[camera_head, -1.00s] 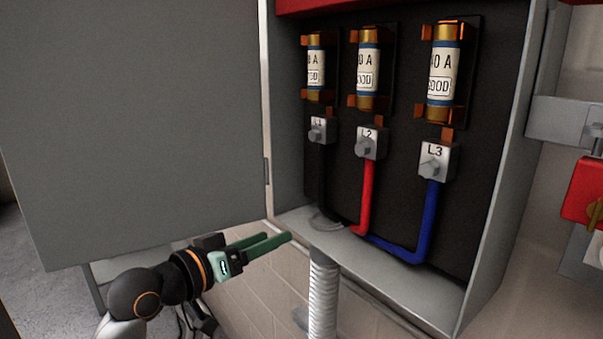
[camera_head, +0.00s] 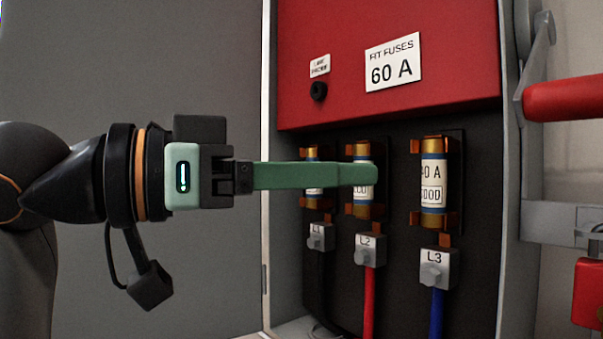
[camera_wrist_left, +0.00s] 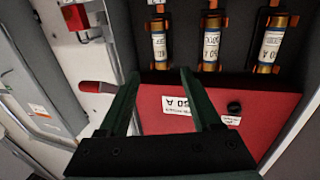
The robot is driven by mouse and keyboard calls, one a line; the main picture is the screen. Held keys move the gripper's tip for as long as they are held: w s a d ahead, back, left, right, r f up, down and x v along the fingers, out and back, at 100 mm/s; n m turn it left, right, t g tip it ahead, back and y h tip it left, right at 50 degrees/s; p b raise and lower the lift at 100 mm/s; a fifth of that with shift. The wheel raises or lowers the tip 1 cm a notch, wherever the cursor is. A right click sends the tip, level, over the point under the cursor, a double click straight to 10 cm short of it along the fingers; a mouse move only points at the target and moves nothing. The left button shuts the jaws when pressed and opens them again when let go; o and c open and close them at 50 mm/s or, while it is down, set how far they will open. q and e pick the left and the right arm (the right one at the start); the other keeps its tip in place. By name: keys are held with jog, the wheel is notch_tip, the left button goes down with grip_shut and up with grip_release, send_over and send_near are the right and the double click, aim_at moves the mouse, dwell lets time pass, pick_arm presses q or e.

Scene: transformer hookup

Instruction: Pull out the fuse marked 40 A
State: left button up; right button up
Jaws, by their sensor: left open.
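Three fuses with brass ends and white labels stand upright in copper clips. The L3 fuse (camera_head: 433,180) reads what looks like 40 A and GOOD; its first digit is at the label's edge. The L2 fuse (camera_head: 362,152) and the L1 fuse (camera_head: 312,153) are partly covered by my left gripper (camera_head: 372,174), so their ratings are hidden. In the left wrist view, upside down, the L3 fuse (camera_wrist_left: 159,45) lies beyond the gap between the open, empty fingers (camera_wrist_left: 160,74). The L2 fuse (camera_wrist_left: 211,42) and L1 fuse (camera_wrist_left: 273,45) are right of it. My right gripper is out of view.
A red panel (camera_head: 340,60) with a FIT FUSES 60 A sign (camera_head: 393,62) and a black knob (camera_head: 318,91) is above the fuses. The grey door (camera_head: 215,285) stands open at left. A red handle (camera_head: 565,99) sticks out at right.

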aim_at(426, 172)
pick_arm(q)
jog(key=p+x, duration=0.1)
jog(key=x, duration=0.9)
jog(key=shift+w+d+p, duration=0.15)
jog(key=shift+d+p, duration=0.15)
jog(key=shift+d, duration=0.05)
grip_shut()
dwell(0.5)
